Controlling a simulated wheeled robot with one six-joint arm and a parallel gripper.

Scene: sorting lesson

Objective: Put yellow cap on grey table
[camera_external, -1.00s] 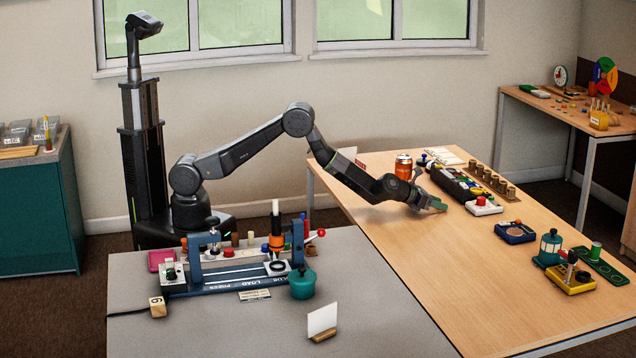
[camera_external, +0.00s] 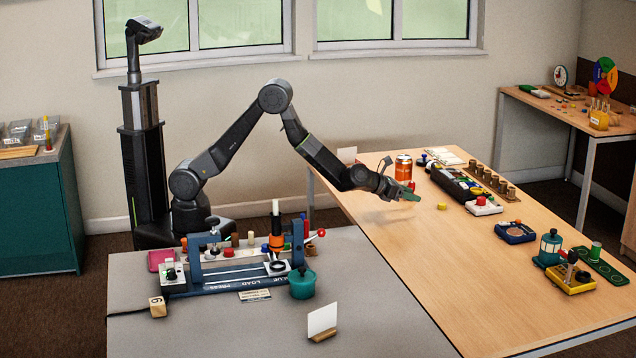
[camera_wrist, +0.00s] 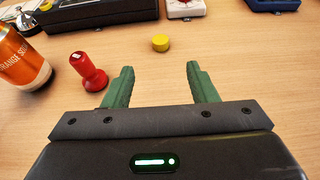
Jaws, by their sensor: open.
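The yellow cap (camera_external: 441,206) is a small round disc lying on the wooden table (camera_external: 410,260). In the wrist view the cap (camera_wrist: 160,42) sits beyond my green fingertips, near the middle between them and apart from both. My gripper (camera_external: 412,194) is open and empty, above the wooden table and left of the cap in the external view. It also shows at the bottom of the wrist view (camera_wrist: 160,72). The grey table (camera_external: 400,340) stands at the front, left of the wooden table.
A red stamp-like piece (camera_wrist: 90,72) stands left of my fingers, beside an orange can (camera_wrist: 22,58). Devices line the wooden table's far side, including a white box with a red knob (camera_external: 484,206). A blue press (camera_external: 225,280) and teal pot (camera_external: 303,284) stand on the grey table.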

